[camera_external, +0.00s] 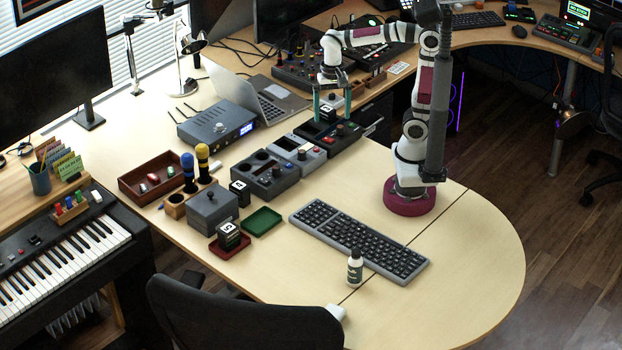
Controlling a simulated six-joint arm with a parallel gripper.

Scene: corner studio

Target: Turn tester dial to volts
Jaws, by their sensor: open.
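My gripper (331,110) is at the back of the desk, pointing down, with its two teal fingers spread apart. It is over a dark box (333,140) that has a red knob and a green part on top. A black cube with a white mark (328,115) shows between the fingers; I cannot tell whether they touch it.
A dark grey box with round openings (264,175), a blue-grey unit with a lit display (217,126) and a laptop (262,95) stand close by. A keyboard (358,241) and small bottle (355,267) lie nearer the front. The desk's right front is clear.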

